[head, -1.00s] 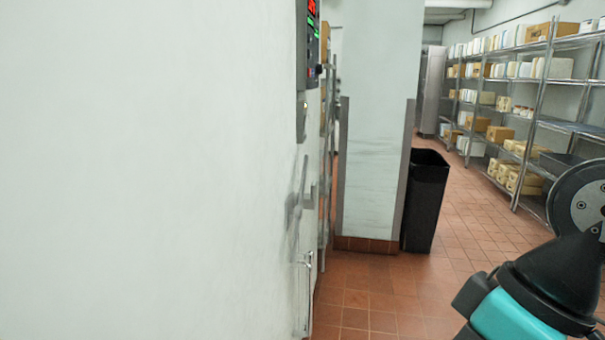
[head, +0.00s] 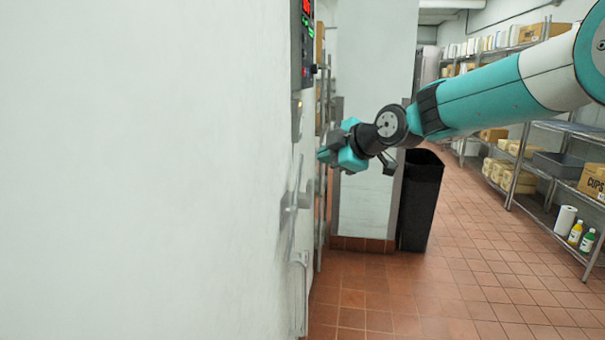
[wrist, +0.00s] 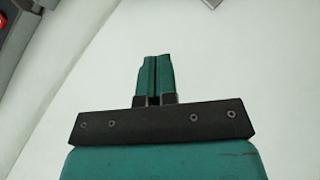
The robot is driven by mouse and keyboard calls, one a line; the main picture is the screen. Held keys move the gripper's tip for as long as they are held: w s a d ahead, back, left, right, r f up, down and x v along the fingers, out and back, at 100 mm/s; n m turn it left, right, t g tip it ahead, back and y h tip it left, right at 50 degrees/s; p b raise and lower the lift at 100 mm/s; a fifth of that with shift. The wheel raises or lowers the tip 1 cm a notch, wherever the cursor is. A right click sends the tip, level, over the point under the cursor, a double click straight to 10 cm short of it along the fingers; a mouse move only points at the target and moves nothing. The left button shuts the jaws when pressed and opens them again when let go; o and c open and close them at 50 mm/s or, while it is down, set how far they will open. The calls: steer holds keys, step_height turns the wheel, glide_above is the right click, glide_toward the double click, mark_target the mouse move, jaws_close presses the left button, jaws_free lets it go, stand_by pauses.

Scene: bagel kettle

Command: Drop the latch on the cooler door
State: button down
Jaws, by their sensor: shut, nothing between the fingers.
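The white cooler door or wall (head: 150,170) fills the left of the head view, seen at a steep angle. A grey metal handle or lever (head: 297,200) stands out from its right part, above a thin metal fitting (head: 301,285); I cannot tell which is the latch. My gripper (head: 322,155) is in front of the white surface, above and to the right of the handle in the picture. In the wrist view my gripper (wrist: 153,75) has its teal fingers together, empty, with white surface behind them. Contact cannot be told.
A control panel (head: 307,45) with red digits is above the handle. A black bin (head: 421,200) stands beside a white pillar (head: 375,60). Loaded wire shelves (head: 535,125) line the right wall. The tiled floor (head: 440,290) between is clear.

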steer(key=p+x, duration=0.4)
steer(key=x, duration=0.6)
steer(key=shift+w+a+f, duration=0.1)
steer(key=shift+a, duration=0.05)
steer(key=shift+w+d+f+p, duration=0.2)
steer(key=shift+w+f+p, duration=0.1)
steer(key=shift+w+f, duration=0.35)
steer(key=shift+w+d+f+p, duration=0.2)
steer(key=shift+w+f+p, duration=0.05)
steer(key=shift+w+f, duration=0.4)
steer(key=shift+d+r, duration=0.1)
